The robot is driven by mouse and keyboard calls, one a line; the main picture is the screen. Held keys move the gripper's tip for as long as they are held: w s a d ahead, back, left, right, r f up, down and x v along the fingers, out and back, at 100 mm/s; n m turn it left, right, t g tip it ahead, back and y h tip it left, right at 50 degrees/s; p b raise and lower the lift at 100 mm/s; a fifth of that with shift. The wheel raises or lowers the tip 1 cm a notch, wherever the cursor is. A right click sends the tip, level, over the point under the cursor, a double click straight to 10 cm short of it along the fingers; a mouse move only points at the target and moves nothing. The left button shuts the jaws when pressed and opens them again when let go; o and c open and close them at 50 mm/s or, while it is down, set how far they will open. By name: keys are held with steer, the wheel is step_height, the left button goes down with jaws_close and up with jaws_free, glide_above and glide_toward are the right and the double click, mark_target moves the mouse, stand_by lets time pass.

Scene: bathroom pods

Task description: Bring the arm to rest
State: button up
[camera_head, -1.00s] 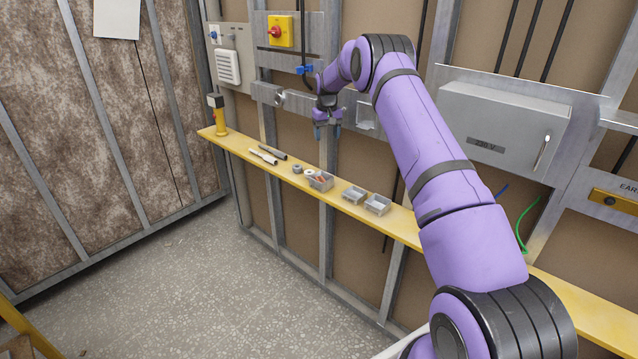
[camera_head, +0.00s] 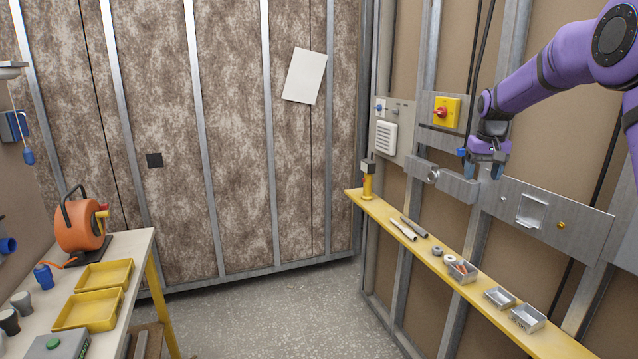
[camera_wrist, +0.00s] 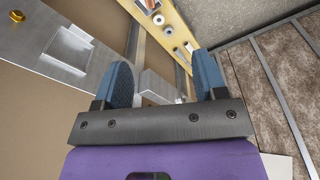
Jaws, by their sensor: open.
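My purple arm reaches in from the upper right in the head view. My gripper (camera_head: 485,170) points down in front of the stud wall, above the yellow shelf (camera_head: 402,229). Its two blue fingers are apart in the wrist view (camera_wrist: 168,85), and I see nothing held between them. The gripper is close to the metal rail and its silver plate with a square recess (camera_head: 531,212). I cannot tell whether it touches the rail.
The shelf holds a yellow-and-grey tool (camera_head: 367,181), rods (camera_head: 404,230) and small metal trays (camera_head: 527,318). A workbench (camera_head: 129,262) at left carries an orange cable reel (camera_head: 79,225) and yellow trays (camera_head: 88,309). The floor (camera_head: 262,318) between is clear.

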steer(key=s+a+r+t, duration=0.1)
steer(key=s+a+r, duration=0.25)
steer(key=s, duration=0.35)
steer(key=s+a+r, duration=0.2)
steer(key=s+r, duration=0.2)
steer(key=s, duration=0.3)
steer(key=s+a+r+t, duration=0.1)
steer(key=s+a+r, duration=0.25)
steer(key=s, duration=0.45)
steer(key=s+a+f, duration=0.2)
steer(key=s, duration=1)
steer(key=s+a+f+n+t, duration=0.1)
steer(key=s+a+f, duration=0.1)
steer(key=s, duration=1.1)
steer(key=shift+f+t, duration=0.3)
steer(key=shift+f, duration=0.2)
